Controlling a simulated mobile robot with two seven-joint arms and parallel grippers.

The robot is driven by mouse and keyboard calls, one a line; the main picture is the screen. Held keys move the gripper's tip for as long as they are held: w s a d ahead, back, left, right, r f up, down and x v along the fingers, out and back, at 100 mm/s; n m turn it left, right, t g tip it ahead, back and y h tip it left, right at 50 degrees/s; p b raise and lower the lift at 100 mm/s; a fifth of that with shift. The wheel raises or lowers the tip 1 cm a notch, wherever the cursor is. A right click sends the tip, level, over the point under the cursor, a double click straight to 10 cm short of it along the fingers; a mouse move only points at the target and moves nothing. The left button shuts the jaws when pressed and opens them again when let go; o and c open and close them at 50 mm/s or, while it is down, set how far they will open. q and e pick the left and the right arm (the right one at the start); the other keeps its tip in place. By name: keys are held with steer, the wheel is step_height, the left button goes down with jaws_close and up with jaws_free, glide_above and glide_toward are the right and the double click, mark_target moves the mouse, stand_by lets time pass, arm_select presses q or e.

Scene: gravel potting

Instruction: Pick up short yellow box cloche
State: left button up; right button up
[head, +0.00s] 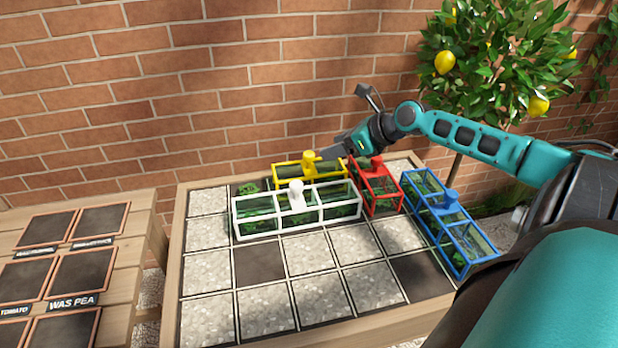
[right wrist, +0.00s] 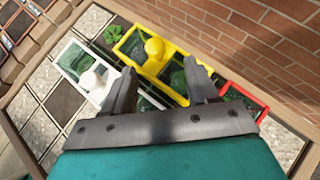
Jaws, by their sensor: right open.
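The short yellow box cloche (head: 282,183) stands at the back of the gravel bed, behind the white cloche, with a round yellow knob on top. It also shows in the right wrist view (right wrist: 129,47), with its knob and part of its frame beyond my fingers. My right gripper (head: 333,152) is above the yellow cloche's right part, near the knob. In the right wrist view my right gripper (right wrist: 160,82) is open with its two fingers apart, nothing held. The yellow cloche's lower front is hidden by the white cloche. My left gripper is not in view.
A white cloche (head: 238,219) stands just in front, a red cloche (head: 388,205) close to the right, and a blue cloche (head: 459,237) farther right. A brick wall (head: 200,90) rises behind. A lemon tree (head: 490,60) stands back right. The bed's front tiles are free of cloches.

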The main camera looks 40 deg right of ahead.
mark_target(311, 154)
steer(key=shift+b+x, duration=0.45)
steer(key=shift+x, duration=1.1)
steer(key=shift+a+b+x, duration=0.2)
steer(key=shift+b+x, duration=0.1)
steer(key=shift+x, duration=0.8)
steer(key=shift+a+b+x, duration=0.15)
steer(key=shift+b+x, duration=0.15)
steer(key=shift+x, duration=0.8)
steer(key=shift+w+a+f, duration=0.15)
steer(key=shift+w+f, duration=0.1)
steer(key=shift+w, duration=0.25)
steer(key=shift+c, duration=0.3)
jaws_close()
